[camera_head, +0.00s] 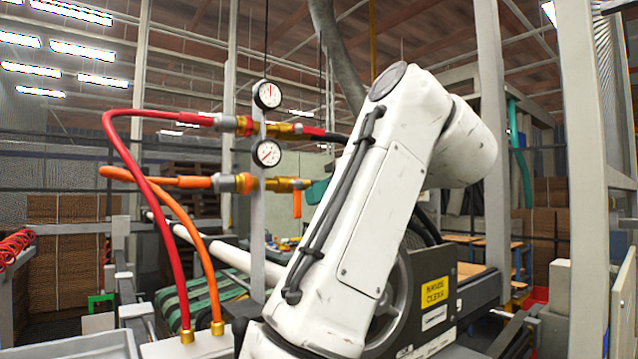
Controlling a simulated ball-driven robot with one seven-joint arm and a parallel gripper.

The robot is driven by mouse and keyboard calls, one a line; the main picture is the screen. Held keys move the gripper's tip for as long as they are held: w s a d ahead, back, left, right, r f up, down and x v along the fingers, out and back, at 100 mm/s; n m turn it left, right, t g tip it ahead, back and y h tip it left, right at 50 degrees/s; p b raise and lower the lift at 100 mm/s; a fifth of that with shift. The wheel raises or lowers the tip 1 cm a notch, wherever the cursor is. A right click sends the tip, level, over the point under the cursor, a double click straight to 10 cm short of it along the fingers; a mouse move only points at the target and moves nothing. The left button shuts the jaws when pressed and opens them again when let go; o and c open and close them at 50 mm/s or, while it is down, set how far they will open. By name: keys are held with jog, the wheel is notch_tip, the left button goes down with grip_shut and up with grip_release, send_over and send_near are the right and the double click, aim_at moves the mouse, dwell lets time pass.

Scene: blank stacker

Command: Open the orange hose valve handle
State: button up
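The orange valve handle (297,203) hangs straight down from a brass valve (285,184), crosswise to the level orange line. The orange hose (190,228) leaves the fitting on the left and curves down to a brass connector at the bottom. My white arm (385,205) fills the centre right of the view, with its upper part bent away to the right. The handle shows just left of the arm in the picture; how far apart they are in depth I cannot tell. My gripper is not visible.
A red hose (150,185) and its brass valve (283,128) run above the orange line. A dark machine housing with a yellow label (434,291) stands lower right.

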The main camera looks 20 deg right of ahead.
aim_at(299, 206)
jog(key=shift+x, duration=3.7)
jog(key=d+r+n+t+h, duration=0.1)
jog(key=n, duration=0.4)
jog(key=d+r+n+t+h, duration=0.1)
jog(key=n, duration=0.4)
jog(key=w+d+r+n+t+h, duration=0.1)
jog(key=n, duration=0.5)
jog(key=shift+d+r+t, duration=0.2)
jog(key=shift+r+t, duration=0.2)
jog(key=s+b, duration=0.2)
jog(key=s, duration=0.7)
jog(key=shift+d+b, duration=0.3)
jog(key=shift+b, duration=0.1)
jog(key=shift+f, duration=0.15)
